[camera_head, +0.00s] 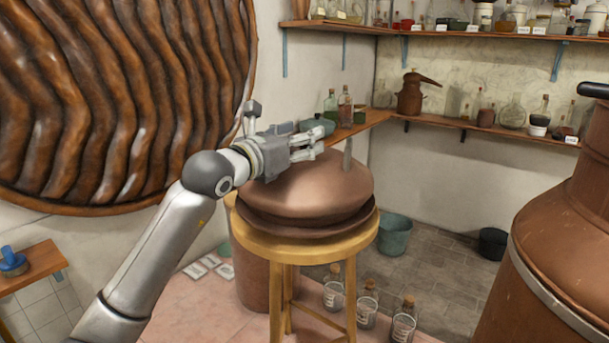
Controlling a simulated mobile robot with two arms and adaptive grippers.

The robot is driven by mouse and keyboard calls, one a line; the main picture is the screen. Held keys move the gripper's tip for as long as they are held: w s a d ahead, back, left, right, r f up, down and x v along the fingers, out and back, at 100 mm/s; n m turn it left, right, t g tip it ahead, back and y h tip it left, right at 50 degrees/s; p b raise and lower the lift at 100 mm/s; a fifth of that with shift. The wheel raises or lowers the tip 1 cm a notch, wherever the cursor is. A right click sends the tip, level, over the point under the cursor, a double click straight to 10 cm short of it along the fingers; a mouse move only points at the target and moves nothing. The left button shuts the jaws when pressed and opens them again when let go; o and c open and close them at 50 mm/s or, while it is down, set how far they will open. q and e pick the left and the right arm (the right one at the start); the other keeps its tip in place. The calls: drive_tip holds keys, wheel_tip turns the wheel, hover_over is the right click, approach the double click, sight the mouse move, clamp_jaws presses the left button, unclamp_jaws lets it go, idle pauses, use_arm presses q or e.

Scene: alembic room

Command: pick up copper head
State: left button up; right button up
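The copper head (310,192) is a wide, rounded copper dome with a darker rim. It rests on a round wooden stool (255,238) in the middle of the view. My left gripper (322,141) reaches in from the left, over the upper left part of the dome. Its fingers point right and look apart, with nothing seen between them. I cannot tell whether it touches the copper. It hides part of the dome's top. A narrow grey upright piece (347,155) shows just right of the fingertips. My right gripper is not in view.
A large copper vessel (565,240) fills the right side. Corked glass bottles (367,305) stand on the floor by the stool. A wall shelf (480,127) with glassware runs behind. A bucket (394,236) stands behind the stool. Ribbed brown decor (110,90) covers the left wall.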

use_arm(q)
drive_tip(key=shift+w+d, duration=0.2)
drive_tip(key=shift+w, duration=0.15)
clamp_jaws()
idle(0.3)
drive_tip(key=shift+s+r, duration=0.1)
drive_tip(key=shift+r, duration=0.2)
